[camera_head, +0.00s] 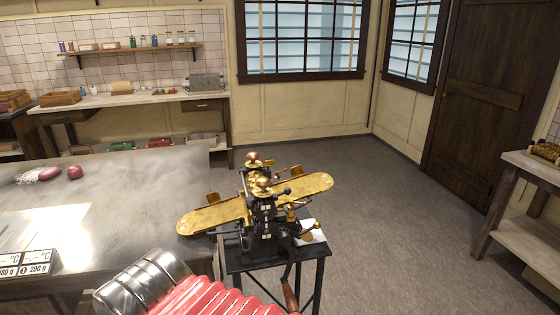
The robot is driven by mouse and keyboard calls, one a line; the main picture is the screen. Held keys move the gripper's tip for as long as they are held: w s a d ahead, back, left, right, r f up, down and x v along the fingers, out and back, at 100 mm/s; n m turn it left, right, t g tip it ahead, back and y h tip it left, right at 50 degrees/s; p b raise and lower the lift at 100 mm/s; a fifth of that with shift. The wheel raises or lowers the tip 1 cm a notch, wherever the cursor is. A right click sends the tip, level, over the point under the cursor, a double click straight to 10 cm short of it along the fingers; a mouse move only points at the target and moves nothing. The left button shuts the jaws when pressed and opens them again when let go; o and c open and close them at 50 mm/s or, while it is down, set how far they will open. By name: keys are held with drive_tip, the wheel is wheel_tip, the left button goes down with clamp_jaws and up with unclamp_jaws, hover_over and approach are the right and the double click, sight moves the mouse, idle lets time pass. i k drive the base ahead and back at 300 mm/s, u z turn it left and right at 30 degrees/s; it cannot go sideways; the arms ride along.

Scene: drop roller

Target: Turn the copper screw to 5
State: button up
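The drop roller (264,210) is a black and brass machine on a small black stand in the middle of the head view. Long brass trays (215,214) reach out on both sides of it. On its top, a copper-coloured screw knob (253,158) sits at the far side, and a brass-coloured knob (262,184) sits nearer. Any numbers or pointer at the copper screw are too small to read. A crank with a wooden handle (291,297) hangs at the machine's near side. My gripper's fingers do not show in this view.
A grey worktable (130,195) stands close on the left, with dark red lumps (74,172) and a temperature and weight display (28,262). The black stand (275,258) has open floor (400,240) to its right. A wooden bench (535,170) stands at the right edge.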

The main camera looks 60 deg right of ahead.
sight(253, 156)
drive_tip(key=u, duration=0.35)
drive_tip(key=i, duration=1.25)
drive_tip(key=z, duration=0.5)
